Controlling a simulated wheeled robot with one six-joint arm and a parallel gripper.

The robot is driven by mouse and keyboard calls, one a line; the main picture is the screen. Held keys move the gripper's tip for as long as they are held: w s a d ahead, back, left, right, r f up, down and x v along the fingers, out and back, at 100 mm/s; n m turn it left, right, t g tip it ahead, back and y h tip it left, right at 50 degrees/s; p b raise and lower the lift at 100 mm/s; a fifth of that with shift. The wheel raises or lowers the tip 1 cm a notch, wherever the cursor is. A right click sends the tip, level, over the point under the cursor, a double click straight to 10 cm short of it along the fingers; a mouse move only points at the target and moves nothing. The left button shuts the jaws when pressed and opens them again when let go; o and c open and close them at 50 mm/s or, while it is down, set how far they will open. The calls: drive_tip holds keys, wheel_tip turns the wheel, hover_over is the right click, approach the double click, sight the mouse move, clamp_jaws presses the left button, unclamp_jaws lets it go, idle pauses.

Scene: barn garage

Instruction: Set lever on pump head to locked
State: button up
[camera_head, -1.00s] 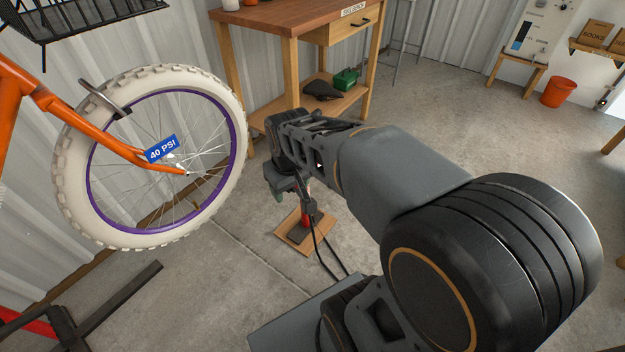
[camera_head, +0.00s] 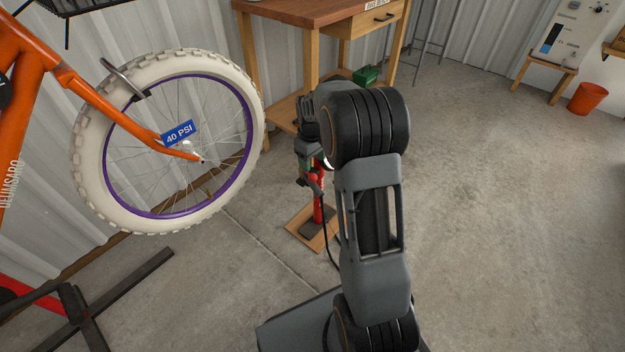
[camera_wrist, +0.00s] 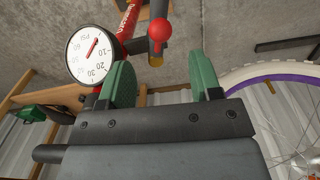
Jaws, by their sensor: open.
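The red floor pump (camera_head: 319,209) stands upright in the head view, its upper part largely hidden by my arm. The wrist view shows its red body (camera_wrist: 127,22) and round white PSI gauge (camera_wrist: 88,55). Beside them is a dark part with a brass-coloured end (camera_wrist: 156,61) and a red ball knob (camera_wrist: 160,30), which looks like the pump head with its lever. Whether the lever is locked cannot be told. My gripper (camera_wrist: 163,80) is open, with green fingers pointing toward that part. The knob lies beyond the gap between the fingertips, apparently not held. In the head view, the gripper is mostly hidden.
The orange bicycle's wheel (camera_head: 88,166), with a 40 PSI tag (camera_head: 179,134), stands left of the pump. A wooden workbench (camera_head: 310,52) is behind my arm. A dark stand leg (camera_head: 125,298) lies lower left. The concrete floor at right is open.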

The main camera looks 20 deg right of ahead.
sight(313, 174)
wheel_tip(313, 174, down, 8)
drive_tip(key=b, duration=0.2)
drive_tip(key=shift+r+b, duration=0.1)
drive_tip(key=shift+b, duration=0.2)
drive_tip(key=c, duration=0.9)
drive_tip(key=shift+s+d+f+t+b, duration=0.15)
drive_tip(key=shift+f+t+b, duration=0.2)
drive_tip(key=shift+t+b, duration=0.3)
drive_tip(key=shift+s+a+f+t+b, duration=0.1)
drive_tip(key=shift+f+t+b, duration=0.2)
drive_tip(key=shift+t+b, duration=0.3)
drive_tip(key=shift+c, duration=0.2)
drive_tip(key=shift+r, duration=0.1)
drive_tip(key=o, duration=0.9)
drive_tip(key=shift+o, duration=0.2)
drive_tip(key=p+v, duration=0.6)
drive_tip(key=v, duration=0.7)
drive_tip(key=shift+s+d+r, duration=0.15)
drive_tip(key=shift+s+r, duration=0.15)
drive_tip(key=shift+r, duration=0.05)
